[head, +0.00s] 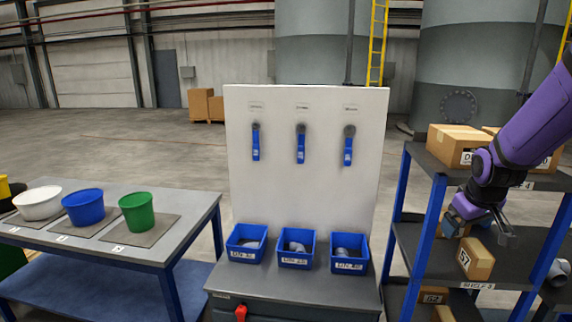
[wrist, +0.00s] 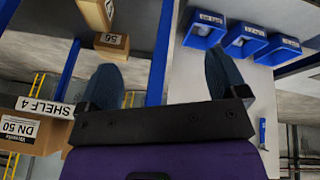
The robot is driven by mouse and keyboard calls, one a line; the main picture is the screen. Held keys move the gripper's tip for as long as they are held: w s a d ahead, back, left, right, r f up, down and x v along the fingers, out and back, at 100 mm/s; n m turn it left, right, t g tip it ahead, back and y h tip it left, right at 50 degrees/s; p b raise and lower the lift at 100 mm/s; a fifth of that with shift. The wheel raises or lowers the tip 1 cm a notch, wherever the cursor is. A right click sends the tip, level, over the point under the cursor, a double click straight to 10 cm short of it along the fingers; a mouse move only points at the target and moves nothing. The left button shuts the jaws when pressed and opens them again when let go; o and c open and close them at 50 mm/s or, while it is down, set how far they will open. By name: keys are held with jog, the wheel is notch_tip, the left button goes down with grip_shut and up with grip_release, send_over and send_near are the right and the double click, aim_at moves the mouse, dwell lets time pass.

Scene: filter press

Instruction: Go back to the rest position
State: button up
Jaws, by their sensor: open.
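My purple arm comes in from the right in the head view. My gripper (head: 478,222) is at the shelving rack (head: 406,218), between the upper and middle shelf levels and above a small box marked 57 (head: 478,259). In the wrist view, which is turned over, my gripper (wrist: 163,72) has its two dark fingers wide apart with nothing between them. The rack's blue post (wrist: 161,50) and a box marked 56 (wrist: 112,44) show beyond the fingers. I cannot tell the exact gap between my gripper and the rack.
Larger cartons (head: 455,146) stand on the top shelf. A white panel (head: 270,190) with three blue-handled tools stands behind three blue bins (head: 296,261) on a grey bench. A table at left (head: 188,216) holds white, blue and green buckets (head: 138,212). Open floor lies behind.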

jog(key=s+a+r+y, duration=0.1)
jog(key=s+a+r, duration=0.6)
jog(key=s, duration=0.3)
jog(key=s+a+r+m+t, duration=0.1)
jog(key=s+a+r, duration=0.7)
jog(key=s, duration=0.3)
jog(key=shift+a+y, duration=0.15)
jog(key=shift+y, duration=0.25)
